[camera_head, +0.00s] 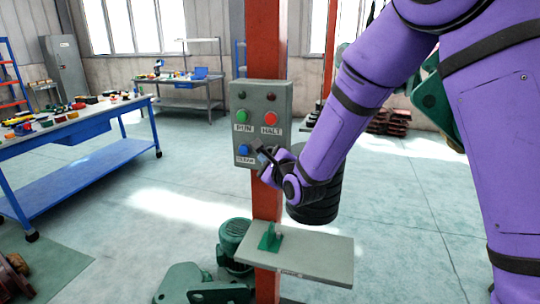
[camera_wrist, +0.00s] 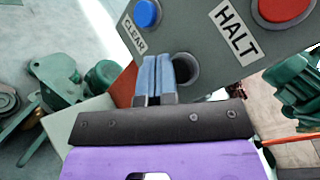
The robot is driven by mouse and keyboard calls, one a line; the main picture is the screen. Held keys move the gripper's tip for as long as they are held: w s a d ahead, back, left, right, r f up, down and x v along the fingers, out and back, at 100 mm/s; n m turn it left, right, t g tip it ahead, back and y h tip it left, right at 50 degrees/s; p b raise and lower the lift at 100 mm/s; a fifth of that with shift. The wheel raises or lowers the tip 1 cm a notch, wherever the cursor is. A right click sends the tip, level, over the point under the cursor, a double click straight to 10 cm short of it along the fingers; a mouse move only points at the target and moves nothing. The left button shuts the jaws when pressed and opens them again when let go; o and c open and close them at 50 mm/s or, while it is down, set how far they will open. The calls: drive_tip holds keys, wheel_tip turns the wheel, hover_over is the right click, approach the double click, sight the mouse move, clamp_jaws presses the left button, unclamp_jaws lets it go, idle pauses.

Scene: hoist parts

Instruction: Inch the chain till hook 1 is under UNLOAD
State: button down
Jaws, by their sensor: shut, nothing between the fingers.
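A grey control box (camera_head: 262,105) is fixed to an orange-red post. It carries a green RUN button (camera_head: 242,117), a red HALT button (camera_head: 271,118) and a blue button (camera_head: 243,150), labelled CLEAR in the wrist view (camera_wrist: 146,13). My gripper (camera_head: 263,158) is at the box's lower right. In the wrist view my gripper's blue fingers (camera_wrist: 156,72) are shut and empty, beside and partly over a dark round fitting (camera_wrist: 186,69) on the box. I cannot tell whether they touch it. No chain, hook 1 or UNLOAD sign can be made out.
A small grey shelf (camera_head: 318,258) with a green bracket (camera_head: 270,238) juts from the post below the box. Green machinery (camera_head: 235,243) stands at the post's foot. A blue workbench (camera_head: 75,140) is at left. Open floor lies between bench and post.

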drive_tip(key=shift+w, duration=0.2)
idle(0.6)
drive_tip(key=shift+w+d, duration=0.15)
drive_tip(key=shift+w, duration=0.1)
